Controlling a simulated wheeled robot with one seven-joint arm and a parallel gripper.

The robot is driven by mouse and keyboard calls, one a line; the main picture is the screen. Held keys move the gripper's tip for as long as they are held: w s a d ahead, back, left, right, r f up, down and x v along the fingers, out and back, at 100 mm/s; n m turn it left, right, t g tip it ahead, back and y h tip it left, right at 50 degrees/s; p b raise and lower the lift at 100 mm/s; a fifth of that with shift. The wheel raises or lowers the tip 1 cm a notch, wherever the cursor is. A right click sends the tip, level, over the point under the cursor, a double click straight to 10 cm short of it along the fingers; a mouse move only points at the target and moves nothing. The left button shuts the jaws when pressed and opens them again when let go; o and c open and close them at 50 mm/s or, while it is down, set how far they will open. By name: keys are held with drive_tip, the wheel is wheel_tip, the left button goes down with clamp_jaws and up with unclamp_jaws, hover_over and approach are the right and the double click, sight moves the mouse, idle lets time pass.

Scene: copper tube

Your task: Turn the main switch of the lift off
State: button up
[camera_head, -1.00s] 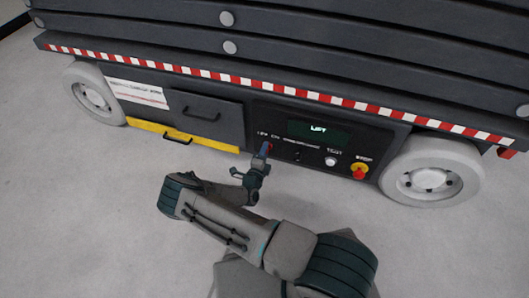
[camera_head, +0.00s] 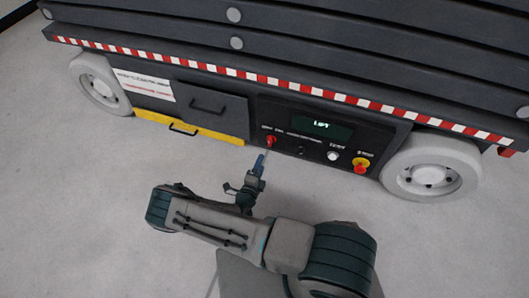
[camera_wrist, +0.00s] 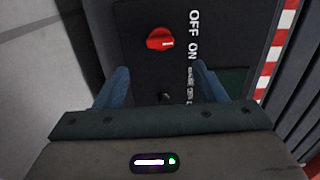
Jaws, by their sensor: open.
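The lift's main switch (camera_wrist: 160,39) is a red rotary knob on the dark control panel, beside the white words OFF and ON in the wrist view. In the head view the red switch (camera_head: 269,141) is at the left end of the panel. My gripper (camera_wrist: 160,72) is open and empty, its two blue fingers apart. The knob lies beyond the fingertips, between their lines, and is not touched. In the head view my gripper (camera_head: 259,163) is just in front of and below the switch. The knob's exact angle is hard to read.
The lift's panel (camera_head: 320,150) also carries a lit LIFT display (camera_head: 321,128), a white button (camera_head: 333,156) and a red emergency knob on yellow (camera_head: 361,166). A drawer with a handle (camera_head: 208,105) and a yellow step (camera_head: 185,128) are left. The floor in front is free.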

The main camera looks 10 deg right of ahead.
drive_tip(key=shift+v, duration=1.55)
drive_tip(key=s+d+r+m+g+h+p, duration=0.15)
drive_tip(key=r+m+g+p, duration=0.35)
drive_tip(key=r+m, duration=0.65)
drive_tip(key=s+d+r+m+g+p, duration=0.25)
drive_tip(key=r+m+g+p, duration=0.4)
drive_tip(key=r, duration=0.95)
drive_tip(key=s+d+r+m+g+h+p, duration=0.1)
drive_tip(key=d+r+m+g+p, duration=0.3)
drive_tip(key=r+m, duration=0.8)
drive_tip(key=s+r+m+t+y+p, duration=0.1)
drive_tip(key=s+r+m+y+p, duration=0.2)
drive_tip(key=r, duration=1)
drive_tip(key=s+r+m+y+p, duration=0.4)
drive_tip(key=s+r+m+p, duration=0.3)
drive_tip(key=r, duration=0.6)
drive_tip(key=s+a+r+m+t+y+p, duration=0.1)
drive_tip(key=s+r+m+y+p, duration=0.3)
drive_tip(key=r, duration=0.9)
drive_tip(key=s+m+p, duration=0.1)
drive_tip(key=m+p, duration=0.2)
drive_tip(key=m, duration=0.1)
drive_tip(key=shift+t, duration=0.35)
drive_tip(key=shift+a+y, duration=0.1)
drive_tip(key=shift+y, duration=0.15)
drive_tip(key=shift+c, duration=0.3)
